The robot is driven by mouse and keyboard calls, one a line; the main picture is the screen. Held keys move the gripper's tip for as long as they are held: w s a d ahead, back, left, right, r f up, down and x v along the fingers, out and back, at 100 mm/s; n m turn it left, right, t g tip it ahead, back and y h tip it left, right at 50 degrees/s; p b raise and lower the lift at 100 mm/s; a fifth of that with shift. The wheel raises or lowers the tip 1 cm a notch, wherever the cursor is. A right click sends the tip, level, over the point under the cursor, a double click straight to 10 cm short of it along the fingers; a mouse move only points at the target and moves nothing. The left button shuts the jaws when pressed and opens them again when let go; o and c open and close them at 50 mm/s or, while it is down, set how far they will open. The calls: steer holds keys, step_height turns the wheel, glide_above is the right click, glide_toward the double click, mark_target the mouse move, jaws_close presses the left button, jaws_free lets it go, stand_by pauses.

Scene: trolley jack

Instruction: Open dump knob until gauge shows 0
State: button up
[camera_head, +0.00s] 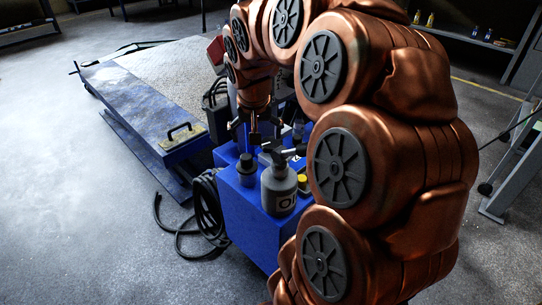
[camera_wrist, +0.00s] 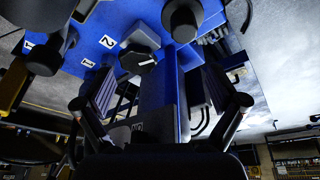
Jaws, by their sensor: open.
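The blue power unit (camera_head: 243,225) stands below my arm in the head view. In the wrist view its blue top (camera_wrist: 90,25) carries labels with the numbers 1 and 2. A dark faceted knob (camera_wrist: 138,60) with a white mark sits beside them, between my fingers in the picture. A black cylindrical part (camera_wrist: 182,20) stands near the top of that view. I cannot tell which part is the dump knob. My gripper (camera_head: 262,138) is open and points down over the unit. Its spread fingers also show in the wrist view (camera_wrist: 160,105). I cannot make out a gauge reading.
A grey bottle (camera_head: 279,190) and a black-capped part (camera_head: 247,168) stand on the unit, close to my gripper. Black hoses (camera_head: 205,205) lie on its left. A blue-edged lift platform (camera_head: 140,105) is further left. The floor at far left is clear.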

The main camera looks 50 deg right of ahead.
steer(key=m+b, duration=0.1)
steer(key=m, duration=0.1)
glide_toward(272, 141)
steer(key=shift+a+f+h, duration=0.2)
steer(key=shift+f+h, duration=0.2)
steer(key=shift+f, duration=0.4)
steer(key=b+x, duration=0.2)
steer(key=x, duration=0.5)
steer(key=shift+w+f, duration=0.15)
steer(key=shift+w, duration=0.05)
steer(key=c, duration=1.1)
steer(key=shift+n, duration=0.3)
